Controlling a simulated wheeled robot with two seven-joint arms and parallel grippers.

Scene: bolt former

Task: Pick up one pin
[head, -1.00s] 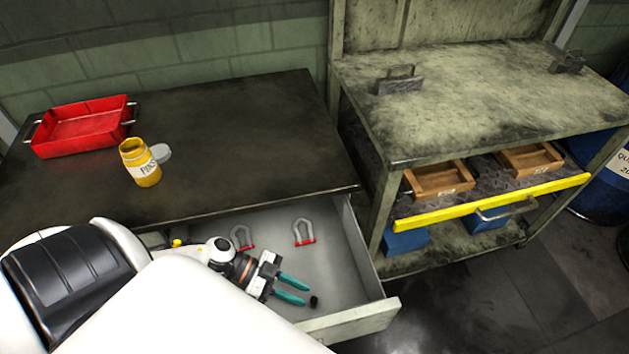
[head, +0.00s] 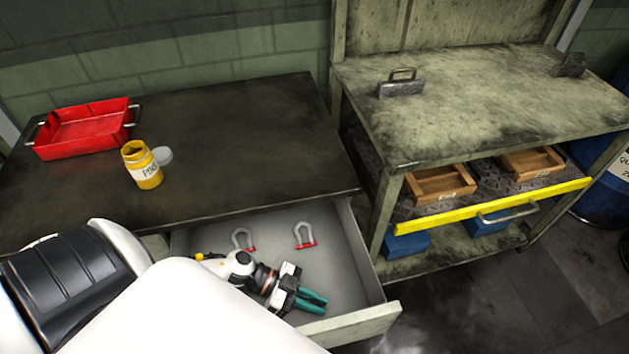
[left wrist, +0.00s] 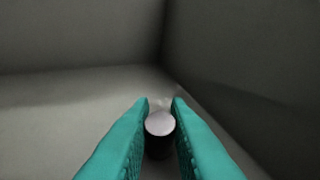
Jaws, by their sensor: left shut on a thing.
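My left gripper (head: 322,304) is inside the open drawer, near its front right corner. In the left wrist view its teal fingers (left wrist: 160,104) are shut on a small dark cylinder with a pale round top, which I take to be the pin (left wrist: 160,124). The pin stands upright between the fingers, low near the drawer floor; I cannot tell whether it touches the floor. In the head view the fingers hide it. A yellow jar labelled PINS (head: 146,170) stands open on the dark table. My right gripper is not in view.
The drawer (head: 350,322) has walls close around my gripper. Two shackles (head: 305,235) lie at its back. A red tray (head: 85,130) and a white lid (head: 162,156) are on the table. A workbench (head: 480,100) with wooden boxes (head: 440,183) stands at right.

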